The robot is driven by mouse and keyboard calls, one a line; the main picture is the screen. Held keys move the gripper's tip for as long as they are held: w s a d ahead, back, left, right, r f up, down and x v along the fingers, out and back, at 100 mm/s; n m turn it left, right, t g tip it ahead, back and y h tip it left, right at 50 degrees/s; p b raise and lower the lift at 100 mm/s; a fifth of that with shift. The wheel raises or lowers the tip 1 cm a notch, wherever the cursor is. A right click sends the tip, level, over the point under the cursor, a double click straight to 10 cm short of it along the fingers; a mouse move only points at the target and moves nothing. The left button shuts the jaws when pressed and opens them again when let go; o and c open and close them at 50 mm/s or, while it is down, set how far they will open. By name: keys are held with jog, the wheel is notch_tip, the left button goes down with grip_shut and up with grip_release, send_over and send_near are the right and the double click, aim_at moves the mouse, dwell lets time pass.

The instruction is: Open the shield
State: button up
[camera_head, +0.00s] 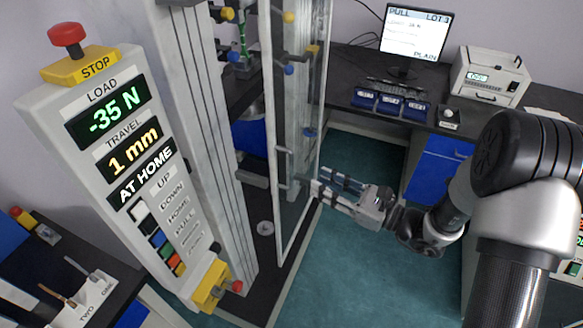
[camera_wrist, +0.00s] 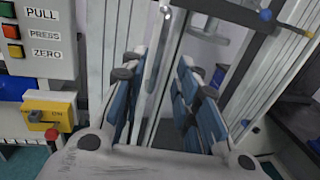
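The shield (camera_head: 300,120) is a tall clear panel in a pale frame at the front of the testing machine. It stands upright, and a vertical bar handle (camera_head: 282,167) shows on its left side. My gripper (camera_head: 318,184) is level with the handle, to its right, with its fingers pointing at the panel. In the wrist view my gripper (camera_wrist: 162,100) is open, its blue-padded fingers apart. A pale upright bar (camera_wrist: 158,75) shows in the gap between them. I cannot tell whether either finger touches it.
A control column (camera_head: 110,130) with a red stop button (camera_head: 67,36) stands left. Its display reads -35 N, 1 mm, AT HOME. A yellow switch box (camera_head: 212,285) sits low beside the machine. Behind is a desk with a monitor (camera_head: 416,35) and blue bins (camera_head: 389,104). Teal floor (camera_head: 350,280) is clear.

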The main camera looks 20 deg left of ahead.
jog(key=b, duration=0.1)
send_over(291, 186)
jog(key=shift+w+a, duration=0.15)
jog(key=shift+w, duration=0.15)
grip_shut()
dwell(0.7)
